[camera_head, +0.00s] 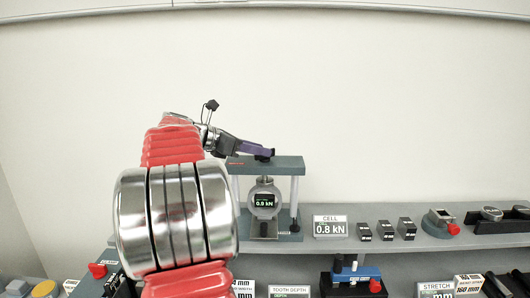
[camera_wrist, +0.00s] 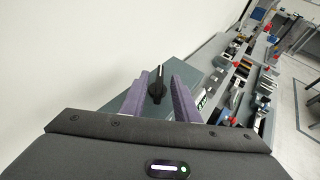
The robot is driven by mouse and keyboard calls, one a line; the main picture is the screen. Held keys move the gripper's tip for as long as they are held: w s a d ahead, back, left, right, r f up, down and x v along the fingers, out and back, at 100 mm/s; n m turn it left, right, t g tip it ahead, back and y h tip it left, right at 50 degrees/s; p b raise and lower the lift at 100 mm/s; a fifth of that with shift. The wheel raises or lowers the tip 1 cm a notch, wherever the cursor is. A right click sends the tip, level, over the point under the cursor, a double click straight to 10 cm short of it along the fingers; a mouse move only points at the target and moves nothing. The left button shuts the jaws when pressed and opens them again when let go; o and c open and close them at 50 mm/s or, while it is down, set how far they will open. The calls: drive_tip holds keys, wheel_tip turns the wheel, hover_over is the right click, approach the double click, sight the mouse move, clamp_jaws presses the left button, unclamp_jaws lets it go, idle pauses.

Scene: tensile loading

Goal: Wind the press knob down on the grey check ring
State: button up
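The press (camera_head: 292,166) stands on the shelf, with a grey crossbeam on two posts. The grey check ring (camera_head: 251,214) sits upright under the crossbeam, and its green readout appears to say 0.9 kN. The black press knob (camera_wrist: 157,88) sits on top of the crossbeam, its pointer showing in the wrist view. My gripper (camera_wrist: 159,86) has its two purple fingers on either side of the knob, with visible gaps, so it looks open around it. In the head view my gripper (camera_head: 258,150) reaches the crossbeam top from the left and partly hides the knob.
A CELL 0.8 kN sign (camera_head: 330,226) stands right of the press, beside several small black blocks (camera_head: 386,230) and a grey fixture with a red knob (camera_head: 440,222). A lower shelf holds a blue-topped device (camera_head: 352,274) and more signs. The wall behind is bare.

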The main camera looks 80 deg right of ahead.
drive_tip(key=shift+x, duration=1.5)
clamp_jaws()
drive_tip(key=shift+a, duration=0.15)
